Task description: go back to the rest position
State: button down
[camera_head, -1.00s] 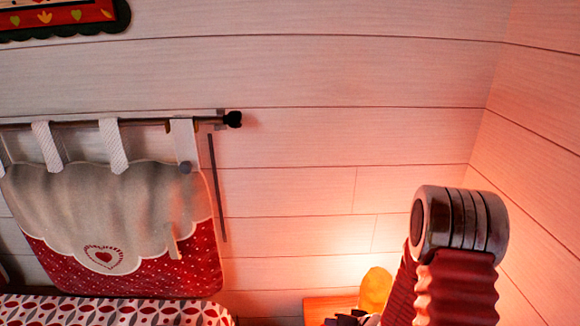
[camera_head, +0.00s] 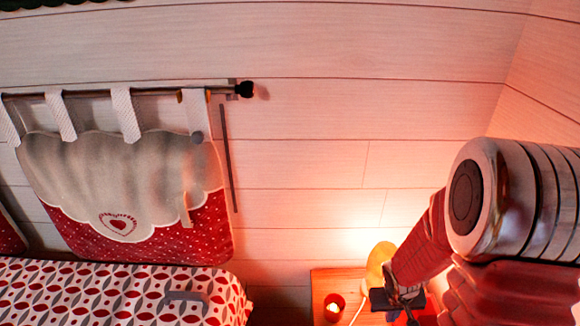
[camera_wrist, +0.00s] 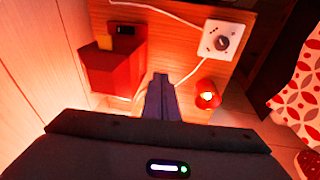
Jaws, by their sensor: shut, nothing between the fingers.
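My gripper (camera_head: 411,312) shows at the lower right of the head view, at the end of my red and silver arm, over the wooden bedside table (camera_head: 322,280). In the wrist view its dark fingers (camera_wrist: 161,84) lie together, shut, with nothing between them. They point toward the wooden surface, which lies beyond their tips. Part of my gripper is cut off or dark in the head view.
On the table are a red candle holder (camera_head: 334,307), also in the wrist view (camera_wrist: 207,97), a red box (camera_wrist: 112,68) and a white dial device (camera_wrist: 222,40). A yellow lamp (camera_head: 378,264) stands beside my arm. The patterned bed (camera_head: 110,290) is left; walls enclose the corner.

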jog(key=s+a+r+t, duration=0.1)
jog(key=s+a+r, duration=0.3)
jog(key=r, duration=0.6)
jog(key=s+a+r+t+y, duration=0.1)
jog(key=s+a+r, duration=0.3)
jog(key=r, duration=0.6)
jog(key=s+a+r+t, duration=0.1)
jog(key=s+a+r, duration=0.2)
jog(key=r, duration=0.8)
jog(key=shift+s+a+n+t+y, duration=0.3)
jog(key=shift+s+a+y, duration=0.1)
jog(key=shift+s, duration=0.6)
jog(key=c, duration=2.5)
grip_release()
